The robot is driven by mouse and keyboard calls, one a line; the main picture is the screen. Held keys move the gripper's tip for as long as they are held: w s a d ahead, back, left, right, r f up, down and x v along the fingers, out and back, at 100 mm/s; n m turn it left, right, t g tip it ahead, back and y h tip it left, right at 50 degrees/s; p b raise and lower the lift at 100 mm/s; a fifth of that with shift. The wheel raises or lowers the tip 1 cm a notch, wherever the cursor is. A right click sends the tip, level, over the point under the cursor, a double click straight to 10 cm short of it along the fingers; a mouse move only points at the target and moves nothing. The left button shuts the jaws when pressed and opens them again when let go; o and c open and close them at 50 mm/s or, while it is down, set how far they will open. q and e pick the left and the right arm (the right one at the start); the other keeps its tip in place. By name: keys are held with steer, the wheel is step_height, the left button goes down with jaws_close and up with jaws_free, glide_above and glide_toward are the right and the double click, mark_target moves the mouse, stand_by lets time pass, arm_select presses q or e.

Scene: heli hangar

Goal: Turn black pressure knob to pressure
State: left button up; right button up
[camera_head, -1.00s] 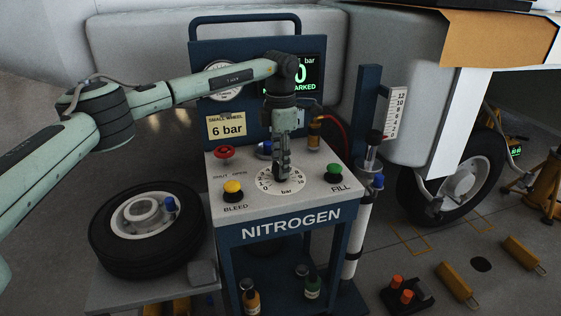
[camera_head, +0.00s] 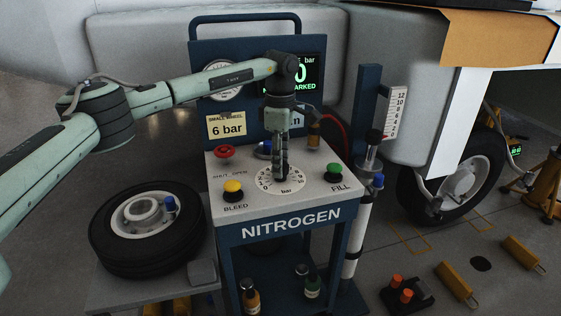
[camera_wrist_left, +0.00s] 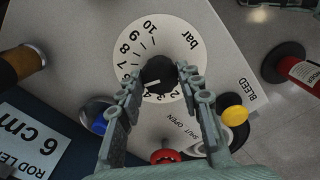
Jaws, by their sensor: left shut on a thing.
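The black pressure knob (camera_wrist_left: 158,74) sits at the centre of a round white bar dial (camera_wrist_left: 182,42) on the nitrogen cart's grey top. A pale mark on the knob faces the numbered side of the dial, but I cannot read its exact value. My left gripper (camera_head: 281,178) points straight down over the dial (camera_head: 264,187) and is shut on the knob, its fingers on either side of it. In the head view the fingers hide most of the knob. My right gripper is not in view.
Around the dial stand a red knob (camera_head: 224,152), a yellow bleed button (camera_head: 233,187), a green fill button (camera_head: 334,170) and a blue knob (camera_wrist_left: 98,113). A "small wheel 6 bar" label (camera_head: 226,126) is on the back panel. A loose wheel (camera_head: 112,250) lies left of the cart.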

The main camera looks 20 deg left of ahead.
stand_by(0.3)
arm_select(q)
steer(key=o, duration=1.2)
steer(key=shift+c, duration=0.2)
step_height(320, 180, up, 12)
